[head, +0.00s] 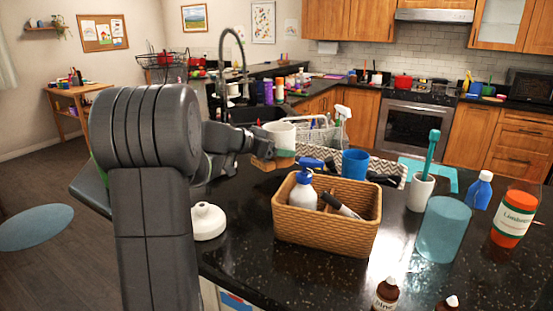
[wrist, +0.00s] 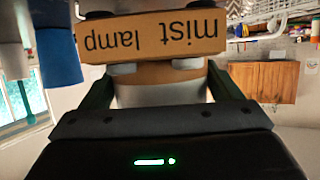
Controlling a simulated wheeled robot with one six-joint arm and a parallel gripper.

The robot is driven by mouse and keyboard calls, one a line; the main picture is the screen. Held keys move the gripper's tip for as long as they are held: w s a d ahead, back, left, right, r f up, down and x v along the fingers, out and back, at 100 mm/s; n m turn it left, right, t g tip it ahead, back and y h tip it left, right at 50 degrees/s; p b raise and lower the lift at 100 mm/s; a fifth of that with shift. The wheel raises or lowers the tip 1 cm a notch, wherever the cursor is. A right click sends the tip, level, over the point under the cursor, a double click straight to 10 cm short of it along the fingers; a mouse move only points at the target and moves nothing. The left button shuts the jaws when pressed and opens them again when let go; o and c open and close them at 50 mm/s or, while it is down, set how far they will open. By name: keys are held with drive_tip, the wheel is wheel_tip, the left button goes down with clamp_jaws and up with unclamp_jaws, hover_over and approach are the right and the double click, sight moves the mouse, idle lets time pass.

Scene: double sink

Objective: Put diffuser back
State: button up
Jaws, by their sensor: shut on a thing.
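My gripper (head: 262,147) is in the air over the back left of the dark counter. It is shut on a white, cup-like thing with a wood-brown band, which I take for the diffuser (head: 281,135). In the wrist view the band of the diffuser (wrist: 152,37) reads "mist lamp" upside down, and its pale body sits between my fingers (wrist: 155,70). A white dome-shaped piece (head: 208,223) with a narrow top stands on the counter's left edge; I cannot tell whether it belongs to the diffuser.
A wicker basket (head: 322,240) holds a blue-topped pump bottle (head: 304,188) and a dark-and-white item. A blue cup (head: 355,163), a toothbrush cup (head: 420,192), a teal tumbler (head: 443,230) and an orange bottle (head: 514,215) stand to the right. A wire rack (head: 318,134) is behind.

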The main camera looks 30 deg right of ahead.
sight(273, 158)
drive_tip(key=shift+f, duration=1.65)
drive_tip(key=shift+f, duration=0.2)
drive_tip(key=o, duration=1.1)
drive_tip(key=shift+o, duration=0.2)
drive_tip(key=shift+r, duration=0.2)
drive_tip(key=shift+a, duration=0.4)
drive_tip(key=b+v, duration=0.2)
drive_tip(key=v, duration=0.9)
drive_tip(key=shift+r, duration=0.2)
